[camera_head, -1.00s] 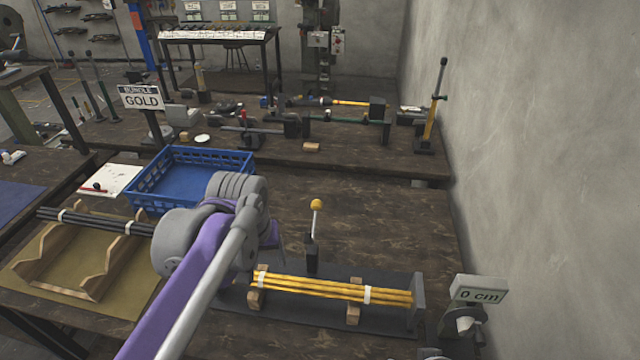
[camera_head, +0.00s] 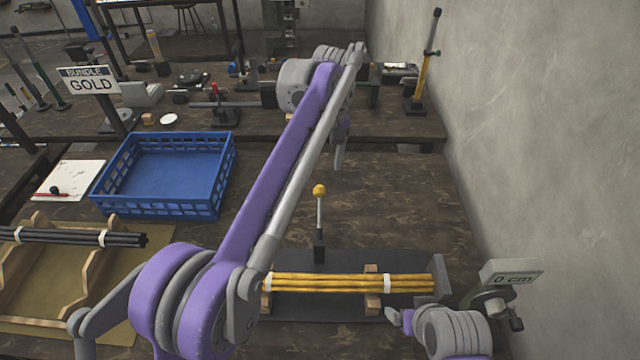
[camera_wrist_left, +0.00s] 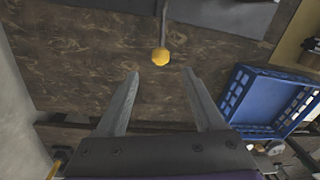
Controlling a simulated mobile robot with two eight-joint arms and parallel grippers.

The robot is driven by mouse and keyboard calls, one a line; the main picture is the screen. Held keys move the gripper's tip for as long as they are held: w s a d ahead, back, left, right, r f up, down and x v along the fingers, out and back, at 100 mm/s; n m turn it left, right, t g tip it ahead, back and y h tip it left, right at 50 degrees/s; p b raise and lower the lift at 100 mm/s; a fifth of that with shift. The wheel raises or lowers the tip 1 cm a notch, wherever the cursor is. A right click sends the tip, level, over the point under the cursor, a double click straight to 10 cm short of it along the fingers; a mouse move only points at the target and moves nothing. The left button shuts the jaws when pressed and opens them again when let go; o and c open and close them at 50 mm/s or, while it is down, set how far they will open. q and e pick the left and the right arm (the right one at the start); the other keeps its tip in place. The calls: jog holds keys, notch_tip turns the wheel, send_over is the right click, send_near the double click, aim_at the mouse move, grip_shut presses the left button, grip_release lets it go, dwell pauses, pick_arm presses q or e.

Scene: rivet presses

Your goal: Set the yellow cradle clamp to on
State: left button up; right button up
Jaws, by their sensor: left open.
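The yellow cradle clamp is a lever with a yellow ball knob (camera_head: 319,190) on a thin pale rod rising from a dark base (camera_head: 319,246). It stands nearly upright behind a bundle of yellow rods (camera_head: 335,284) lying on wooden supports. My left gripper (camera_head: 339,158) is beyond the knob and a little to its right in the head view, partly hidden by my arm. In the left wrist view, the gripper (camera_wrist_left: 160,73) is open and empty. The yellow knob (camera_wrist_left: 160,56) appears just past the fingertips, centred between them and apart from both.
A blue crate (camera_head: 226,170) stands left of the lever. A wooden rack with dark rods (camera_head: 75,236) lies at the lower left. A "0 cm" sign (camera_head: 511,275) stands at the right, near the wall. Bare tabletop (camera_head: 400,200) lies right of the lever.

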aim_at(320, 187)
pick_arm(q)
jog(key=f, duration=0.8)
jog(key=shift+a+f+b, duration=0.1)
jog(key=shift+a+b, duration=0.3)
grip_shut()
dwell(0.9)
